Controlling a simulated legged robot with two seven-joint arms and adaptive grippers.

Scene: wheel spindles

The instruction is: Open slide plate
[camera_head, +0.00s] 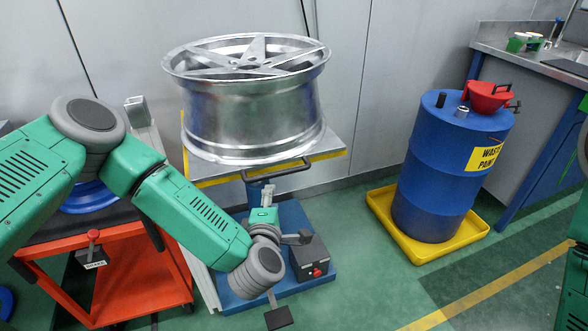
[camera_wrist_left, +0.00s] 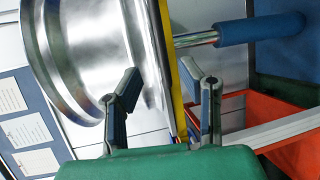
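The slide plate (camera_head: 333,146) is a grey plate with a yellow edge and a dark bar handle (camera_head: 278,174) on its front. A silver wheel (camera_head: 250,112) rests on it. My left gripper (camera_head: 286,212) is just below and in front of the handle, apart from it. In the left wrist view its two fingers (camera_wrist_left: 161,75) are spread with nothing between them. The yellow plate edge (camera_wrist_left: 170,60) shows beyond them, with the wheel (camera_wrist_left: 95,60) at the left. The handle is not clear in that view. My right gripper is out of view.
A blue column and base (camera_head: 310,225) carry the plate, with a black box (camera_head: 308,258) on the base. A red cart (camera_head: 140,280) stands at the left. A blue waste drum (camera_head: 440,165) stands in a yellow tray (camera_head: 450,247) at the right. The floor between is clear.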

